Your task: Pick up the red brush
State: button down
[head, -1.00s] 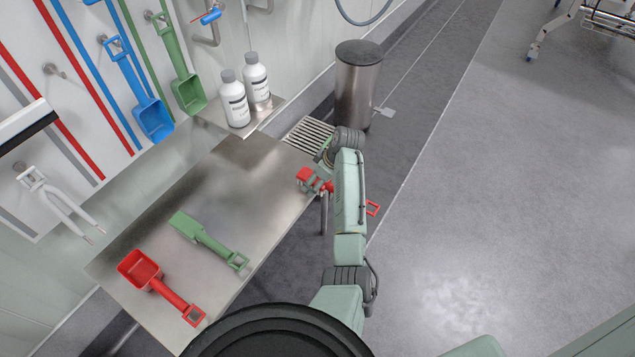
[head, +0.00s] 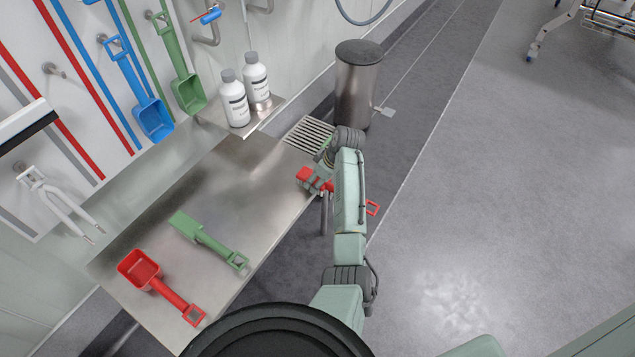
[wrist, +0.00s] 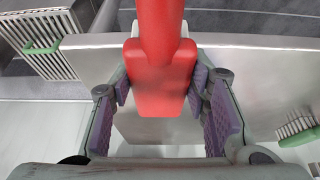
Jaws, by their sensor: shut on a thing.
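The red brush (wrist: 158,35) is between the two purple-padded fingers of my gripper (wrist: 160,88) in the wrist view. My gripper is shut on its wide red part. In the head view, my gripper (head: 320,182) is at the far right edge of the steel table. Part of the brush (head: 304,174) shows left of it, and the red handle loop (head: 373,208) sticks out to the right of my arm. My arm hides the middle of the brush. I cannot tell whether the brush touches the table.
On the steel table (head: 225,175) lie a green brush (head: 205,237) and a red scoop (head: 138,268). White bottles (head: 236,103) stand on a small shelf behind. A steel bin (head: 358,85) stands beyond the table.

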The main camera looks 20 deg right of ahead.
jog(key=shift+r, duration=0.15)
jog(key=shift+r+b, duration=0.3)
jog(key=shift+r, duration=0.3)
jog(key=shift+b+v, duration=0.35)
jog(key=shift+v, duration=0.65)
jog(key=s+d+b, duration=0.1)
jog(key=s+d, duration=0.1)
jog(key=s, duration=0.5)
jog(key=s+d+r+b, duration=0.1)
jog(key=s+d, duration=0.2)
jog(key=s, duration=0.4)
jog(key=shift+s+d+r+b, duration=0.15)
jog(key=shift+r+b, duration=0.15)
jog(key=shift+b, duration=0.05)
jog(key=c, duration=1.5)
grip_release()
grip_shut()
